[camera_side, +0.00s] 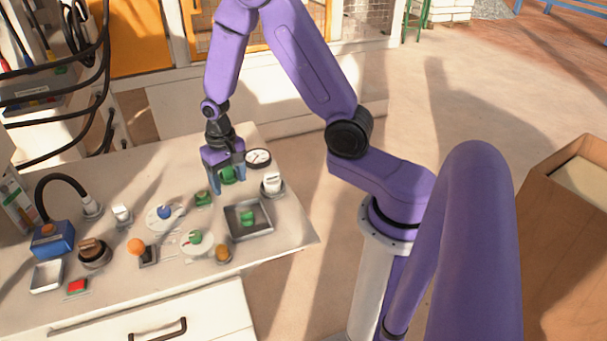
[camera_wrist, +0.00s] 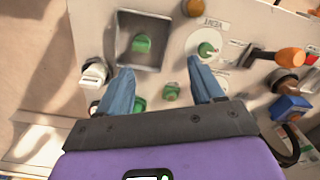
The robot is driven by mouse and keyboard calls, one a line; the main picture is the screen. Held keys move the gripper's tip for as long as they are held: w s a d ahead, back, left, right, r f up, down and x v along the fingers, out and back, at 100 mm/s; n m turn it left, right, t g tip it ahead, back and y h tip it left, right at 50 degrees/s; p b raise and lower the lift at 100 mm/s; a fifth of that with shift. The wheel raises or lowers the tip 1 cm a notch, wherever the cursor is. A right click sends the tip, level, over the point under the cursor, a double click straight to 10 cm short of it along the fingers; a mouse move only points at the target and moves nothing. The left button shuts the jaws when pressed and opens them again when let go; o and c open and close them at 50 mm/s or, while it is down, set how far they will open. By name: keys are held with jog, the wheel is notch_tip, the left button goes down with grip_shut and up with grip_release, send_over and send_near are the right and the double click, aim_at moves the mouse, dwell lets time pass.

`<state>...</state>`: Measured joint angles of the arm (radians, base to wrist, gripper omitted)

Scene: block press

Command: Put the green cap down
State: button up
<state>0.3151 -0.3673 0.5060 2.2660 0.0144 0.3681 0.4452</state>
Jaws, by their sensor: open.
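Several green pieces are in view and I cannot tell for sure which is the cap. One green piece (camera_side: 228,174) shows between the fingers of my gripper (camera_side: 228,185) in the side view. In the wrist view a green piece (camera_wrist: 139,104) is near the left finger, partly hidden. My gripper (camera_wrist: 159,76) is open, fingers pointing down over the panel. A green block (camera_side: 248,217) sits in the square metal tray (camera_side: 268,228); the block also shows in the wrist view (camera_wrist: 141,44). Another green piece (camera_side: 203,198) stands left of my gripper.
A white dial (camera_side: 186,246) has a green knob (camera_side: 195,237). A white switch (camera_side: 272,183) and a round gauge (camera_side: 258,157) stand right of my gripper. An orange-topped lever (camera_side: 136,246), a blue box (camera_side: 53,238) and a red button (camera_side: 77,286) crowd the left side.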

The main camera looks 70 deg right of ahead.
jog(key=s+a+r+n, duration=0.9)
jog(key=s+r, duration=0.1)
jog(key=s, duration=0.1)
jog(key=s+r+n, duration=0.2)
jog(key=s+n, duration=0.2)
jog(key=s, duration=0.3)
jog(key=s+d+r+n, duration=0.1)
jog(key=s+r+n, duration=0.2)
jog(key=s, duration=0.4)
jog(key=shift+n, duration=0.6)
